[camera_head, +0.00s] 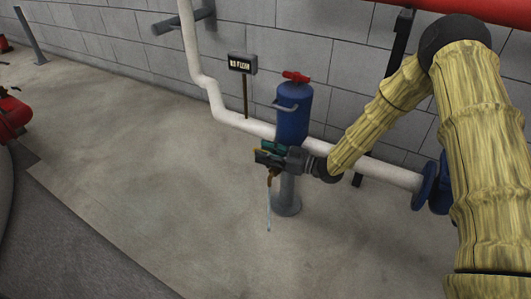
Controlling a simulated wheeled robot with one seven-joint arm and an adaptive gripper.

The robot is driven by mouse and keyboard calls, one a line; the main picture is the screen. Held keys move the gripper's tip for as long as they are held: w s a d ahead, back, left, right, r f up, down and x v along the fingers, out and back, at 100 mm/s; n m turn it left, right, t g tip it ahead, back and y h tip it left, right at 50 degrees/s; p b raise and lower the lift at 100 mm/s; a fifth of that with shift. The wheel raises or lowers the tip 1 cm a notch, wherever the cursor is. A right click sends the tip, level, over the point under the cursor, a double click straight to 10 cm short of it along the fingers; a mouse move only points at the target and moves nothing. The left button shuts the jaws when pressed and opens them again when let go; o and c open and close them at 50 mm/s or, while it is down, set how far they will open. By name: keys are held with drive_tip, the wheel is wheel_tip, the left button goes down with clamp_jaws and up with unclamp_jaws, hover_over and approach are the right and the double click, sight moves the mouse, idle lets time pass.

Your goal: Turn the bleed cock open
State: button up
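My gripper (268,154) is at the middle of the view, in front of a blue cylinder (293,118) with a red handle on top. Its dark and teal fingers point left; the gap between them is too small to read. A small brown-orange fitting (272,178), which looks like the bleed cock's spout, shows just below the fingers. A thin pale-blue stream (268,212) hangs straight down from it. The rest of the cock is hidden behind or between the fingers, so I cannot tell its handle angle or whether I grip it.
The blue cylinder stands on a grey post with a round foot (287,207). A white pipe (390,173) runs behind it to a blue flange (424,186). A black sign (242,63) reading "FLUSH" stands behind. Red equipment (12,115) is at far left.

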drive_tip(key=shift+r, duration=5)
drive_tip(key=shift+c, duration=0.2)
